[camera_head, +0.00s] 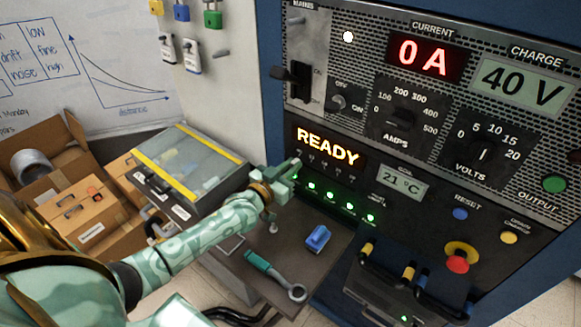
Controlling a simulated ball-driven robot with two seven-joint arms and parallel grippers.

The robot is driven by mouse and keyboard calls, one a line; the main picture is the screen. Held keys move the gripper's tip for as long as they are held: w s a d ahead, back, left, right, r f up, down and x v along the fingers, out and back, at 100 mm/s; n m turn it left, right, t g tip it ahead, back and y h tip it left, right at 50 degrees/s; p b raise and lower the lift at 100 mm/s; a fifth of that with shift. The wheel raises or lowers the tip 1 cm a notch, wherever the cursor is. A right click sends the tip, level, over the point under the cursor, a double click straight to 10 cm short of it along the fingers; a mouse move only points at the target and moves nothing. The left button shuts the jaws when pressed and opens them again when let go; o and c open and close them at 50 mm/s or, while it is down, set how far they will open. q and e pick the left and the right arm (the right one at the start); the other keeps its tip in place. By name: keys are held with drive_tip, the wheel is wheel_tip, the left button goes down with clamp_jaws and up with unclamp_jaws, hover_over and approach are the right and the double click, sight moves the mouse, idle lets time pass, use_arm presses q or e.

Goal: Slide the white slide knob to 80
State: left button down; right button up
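The power cabinet (455,195) fills the right side, with a lit "READY" display (328,146), a "0 A" current display (426,58) and a "40 V" charge display (524,87). I cannot make out a white slide knob for certain. A small white round spot (348,36) shows on the upper panel, but I cannot tell what it is. My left gripper (292,171) is at the left edge of the cabinet, just below and left of the "READY" display. Its fingers are small and partly hidden, so their opening is unclear. My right gripper is out of view.
A grey case with a clear lid (190,158) and cardboard boxes (75,205) stand at left. A blue object (318,238) and a teal-handled tool (275,275) lie on a grey surface (285,250) under my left arm. A red emergency button (457,262) protrudes at lower right.

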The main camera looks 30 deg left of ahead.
sight(353, 187)
use_arm(q)
drive_tip(key=d+p, duration=0.1)
drive_tip(key=d, duration=0.1)
drive_tip(key=d+p, duration=0.1)
drive_tip(key=d, duration=0.2)
drive_tip(key=d+p, duration=0.2)
drive_tip(key=shift+s+d+r, duration=0.3)
drive_tip(key=shift+s+d, duration=0.05)
drive_tip(key=shift+d, duration=0.05)
drive_tip(key=d, duration=0.2)
drive_tip(key=d+p, duration=0.1)
drive_tip(key=d, duration=0.2)
drive_tip(key=d+p, duration=0.1)
drive_tip(key=d, duration=0.2)
drive_tip(key=shift+s+d+f, duration=0.25)
drive_tip(key=shift+s+f, duration=0.05)
drive_tip(key=c, duration=1.4)
unclamp_jaws()
drive_tip(key=shift+d, duration=0.15)
